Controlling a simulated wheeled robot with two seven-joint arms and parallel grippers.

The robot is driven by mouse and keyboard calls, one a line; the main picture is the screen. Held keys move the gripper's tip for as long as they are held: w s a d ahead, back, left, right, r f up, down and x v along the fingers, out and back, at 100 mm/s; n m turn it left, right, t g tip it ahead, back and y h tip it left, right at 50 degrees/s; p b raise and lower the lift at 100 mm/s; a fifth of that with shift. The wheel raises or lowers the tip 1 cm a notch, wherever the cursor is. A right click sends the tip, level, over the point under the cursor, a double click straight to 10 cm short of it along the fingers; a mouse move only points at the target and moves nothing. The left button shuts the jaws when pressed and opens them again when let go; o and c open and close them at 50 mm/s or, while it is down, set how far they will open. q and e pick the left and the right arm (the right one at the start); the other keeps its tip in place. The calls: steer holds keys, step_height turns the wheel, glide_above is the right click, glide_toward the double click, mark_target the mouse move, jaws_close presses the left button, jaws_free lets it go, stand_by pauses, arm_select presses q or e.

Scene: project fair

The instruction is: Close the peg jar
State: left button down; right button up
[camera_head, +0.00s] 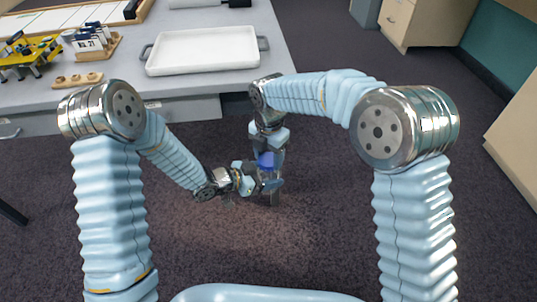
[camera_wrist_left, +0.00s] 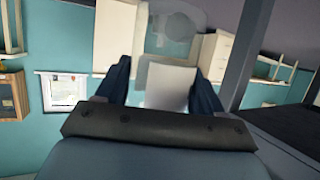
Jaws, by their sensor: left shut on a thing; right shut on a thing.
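The peg jar (camera_wrist_left: 163,80) is pale and see-through. In the left wrist view it stands between the two dark fingers of my left gripper (camera_wrist_left: 165,88), which is shut on it. In the head view my left gripper (camera_head: 266,184) holds the jar out over the floor, in front of the table. A blue lid (camera_head: 266,159) is just above the jar, under my right gripper (camera_head: 268,152), which points down and is shut on it. The grippers hide much of the jar and lid. I cannot tell whether the lid touches the jar's rim.
The grey table (camera_head: 220,105) is beyond my arms. A white tray (camera_head: 205,50) with dark handles, a wooden block with holes (camera_head: 78,81), a yellow model (camera_head: 28,54) and a small card stand (camera_head: 95,43) are on it. Carpet is open around the grippers.

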steer(key=m, duration=0.6)
steer(key=shift+m, duration=0.4)
steer(key=m, duration=0.6)
steer(key=o, duration=1.2)
steer(key=shift+c, duration=0.2)
steer(key=shift+r, duration=2.25)
steer(key=shift+c, duration=0.3)
